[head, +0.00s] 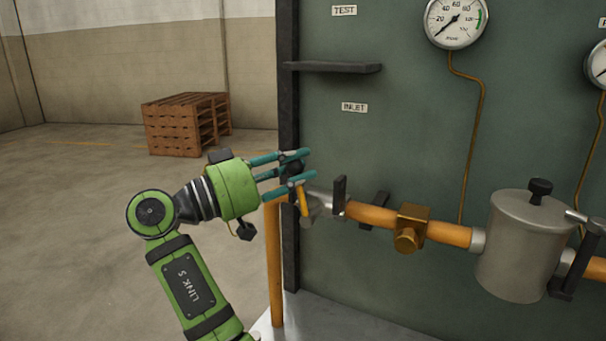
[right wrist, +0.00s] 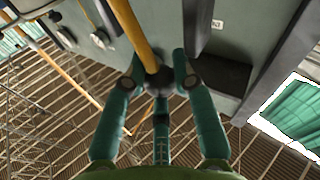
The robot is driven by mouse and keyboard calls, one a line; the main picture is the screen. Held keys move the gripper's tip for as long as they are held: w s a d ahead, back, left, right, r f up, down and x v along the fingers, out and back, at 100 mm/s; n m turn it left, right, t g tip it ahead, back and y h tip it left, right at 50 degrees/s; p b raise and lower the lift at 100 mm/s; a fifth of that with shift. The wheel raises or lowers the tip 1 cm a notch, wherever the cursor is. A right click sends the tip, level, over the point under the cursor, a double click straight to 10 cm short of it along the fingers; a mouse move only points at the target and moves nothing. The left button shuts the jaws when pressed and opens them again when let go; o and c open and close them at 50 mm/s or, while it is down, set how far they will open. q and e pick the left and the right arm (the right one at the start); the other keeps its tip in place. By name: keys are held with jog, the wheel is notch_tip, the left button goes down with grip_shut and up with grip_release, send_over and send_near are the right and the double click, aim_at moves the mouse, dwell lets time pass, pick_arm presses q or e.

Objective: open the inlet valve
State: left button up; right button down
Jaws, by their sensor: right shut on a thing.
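The INLET label (head: 354,107) is on the green panel, above the left end of the orange pipe (head: 371,213). A grey valve body (head: 316,205) sits at that pipe end, partly hidden. Its yellow lever (head: 303,202) slants up into my right gripper (head: 295,171). In the right wrist view the lever (right wrist: 138,35) ends in a dark ball (right wrist: 160,80). My right gripper's teal fingers (right wrist: 160,84) close around this ball end. My left gripper is not in view.
A dark post (head: 288,110) and a small shelf (head: 335,67) stand close above my right gripper. Along the pipe are a brass fitting (head: 410,229) and a grey pot (head: 520,245). A gauge (head: 456,20) hangs above. Wooden pallets (head: 185,124) stand far back; the floor left is clear.

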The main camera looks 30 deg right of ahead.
jog(key=c, duration=1)
grip_release()
jog(key=shift+d, duration=0.15)
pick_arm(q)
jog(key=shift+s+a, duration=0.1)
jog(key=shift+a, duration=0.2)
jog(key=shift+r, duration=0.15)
